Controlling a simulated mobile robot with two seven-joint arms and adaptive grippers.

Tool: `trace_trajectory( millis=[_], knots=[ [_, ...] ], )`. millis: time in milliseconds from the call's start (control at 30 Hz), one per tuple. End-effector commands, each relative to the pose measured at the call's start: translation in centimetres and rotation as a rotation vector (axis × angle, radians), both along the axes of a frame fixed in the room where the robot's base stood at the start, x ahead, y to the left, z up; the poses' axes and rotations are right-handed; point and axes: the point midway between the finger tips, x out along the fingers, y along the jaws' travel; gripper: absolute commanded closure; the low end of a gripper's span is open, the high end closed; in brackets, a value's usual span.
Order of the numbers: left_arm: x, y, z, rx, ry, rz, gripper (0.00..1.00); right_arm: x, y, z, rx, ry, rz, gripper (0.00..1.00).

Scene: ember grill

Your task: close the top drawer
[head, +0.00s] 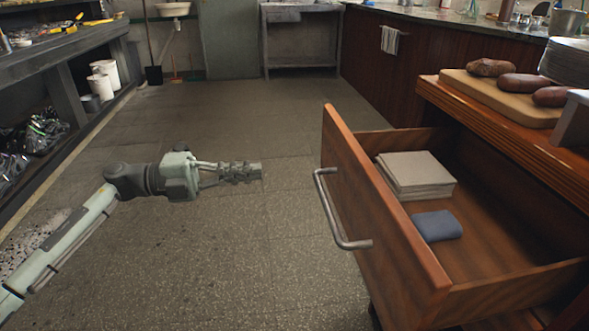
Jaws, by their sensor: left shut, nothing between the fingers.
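The top drawer (372,230) is a wooden drawer at the right, pulled well out of its cabinet (500,130). Its front panel faces left and carries a metal bar handle (328,212). Inside lie a stack of light square napkins or papers (416,170) and a folded blue cloth (437,226). My left gripper (258,171) reaches in from the left at mid-picture. Its fingers are shut and empty, pointing right towards the drawer front, with a clear gap before the handle. My right gripper is not in view.
On the cabinet top are a cutting board (462,84) with several sausage- or potato-like items and a stack of plates (568,58). A dark shelf unit (50,62) lines the left. A long counter (425,68) runs along the back right. The tiled floor between is clear.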

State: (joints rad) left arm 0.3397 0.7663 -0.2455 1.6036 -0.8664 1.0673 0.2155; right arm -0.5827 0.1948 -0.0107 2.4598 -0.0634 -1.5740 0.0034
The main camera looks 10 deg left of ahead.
Motion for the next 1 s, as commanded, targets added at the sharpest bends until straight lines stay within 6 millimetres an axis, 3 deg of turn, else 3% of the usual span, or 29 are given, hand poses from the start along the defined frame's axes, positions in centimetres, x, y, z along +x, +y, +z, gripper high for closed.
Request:
trace_trajectory(
  millis=[400, 600, 800, 1000],
  knots=[
    [2.6, -8.0, 0.4, -0.009, -0.002, 0.0, 1.0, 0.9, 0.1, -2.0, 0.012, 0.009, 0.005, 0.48],
    [3.6, -11.1, 0.3, -0.008, -0.001, 0.001, 1.0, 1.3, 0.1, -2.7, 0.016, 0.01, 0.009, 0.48],
    [4.1, -12.5, 0.1, -0.005, 0.0, 0.002, 1.0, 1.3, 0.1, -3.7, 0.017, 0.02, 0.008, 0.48],
    [4.1, -12.7, 0.1, -0.004, 0.001, 0.003, 1.0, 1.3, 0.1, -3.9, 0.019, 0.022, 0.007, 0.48]
  ],
)
